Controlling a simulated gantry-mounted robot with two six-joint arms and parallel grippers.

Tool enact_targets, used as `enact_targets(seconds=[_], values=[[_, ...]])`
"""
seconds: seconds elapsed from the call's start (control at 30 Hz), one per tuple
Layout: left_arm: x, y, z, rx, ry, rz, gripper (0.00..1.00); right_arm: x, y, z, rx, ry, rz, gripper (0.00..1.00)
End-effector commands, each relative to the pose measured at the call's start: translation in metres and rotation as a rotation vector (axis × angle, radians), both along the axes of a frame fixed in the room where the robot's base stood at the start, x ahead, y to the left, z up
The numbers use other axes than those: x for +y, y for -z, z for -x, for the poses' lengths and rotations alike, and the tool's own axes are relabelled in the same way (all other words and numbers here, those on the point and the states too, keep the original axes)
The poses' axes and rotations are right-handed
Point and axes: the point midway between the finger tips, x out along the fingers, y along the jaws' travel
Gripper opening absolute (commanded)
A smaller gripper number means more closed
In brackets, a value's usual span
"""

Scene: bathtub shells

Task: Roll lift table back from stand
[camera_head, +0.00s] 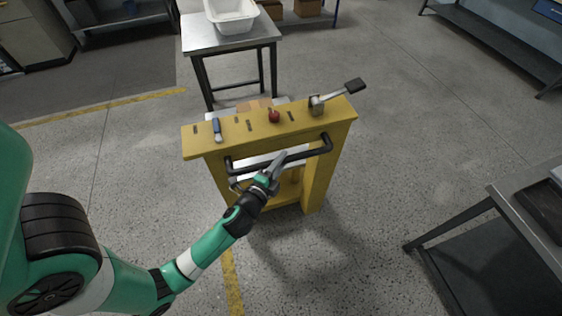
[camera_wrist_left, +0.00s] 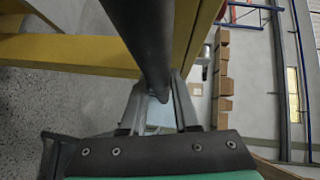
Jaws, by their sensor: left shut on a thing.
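The yellow lift table (camera_head: 318,180) stands on the concrete floor in the middle of the head view, with a black push handle (camera_head: 312,151) along its near side. My left gripper (camera_head: 277,163) is at the middle of that handle, its fingers on the bar. In the left wrist view the black handle (camera_wrist_left: 145,35) runs down between the two fingers of the left gripper (camera_wrist_left: 158,105), which is shut on it. The grey metal stand (camera_head: 200,40) is beyond the lift table, with a white tub shell (camera_head: 232,24) on top. My right gripper is not in view.
A blue-handled tool (camera_head: 216,128), a red knob (camera_head: 274,116) and a lever with a black pad (camera_head: 335,95) are on the yellow top. A dark workbench (camera_head: 510,215) stands at the right. The floor on the near side looks clear.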

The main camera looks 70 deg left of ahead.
Motion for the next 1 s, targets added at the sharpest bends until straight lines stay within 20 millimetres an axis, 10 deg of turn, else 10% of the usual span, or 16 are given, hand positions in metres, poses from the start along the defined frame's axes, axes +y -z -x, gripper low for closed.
enact_targets(seconds=[0.43,0.47,0.6,1.0], values=[[0.0022,0.0051,0.0019,0.01,-0.009,0.008,0.0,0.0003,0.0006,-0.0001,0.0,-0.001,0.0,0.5],[0.0022,0.0052,0.0019,0.01,-0.009,0.008,0.32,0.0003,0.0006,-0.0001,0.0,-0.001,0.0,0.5],[0.0019,0.0047,0.0017,0.009,-0.009,0.006,0.57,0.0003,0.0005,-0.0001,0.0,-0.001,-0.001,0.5],[-0.0035,0.0033,0.0062,0.008,-0.005,0.004,0.59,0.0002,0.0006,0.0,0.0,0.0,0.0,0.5]])
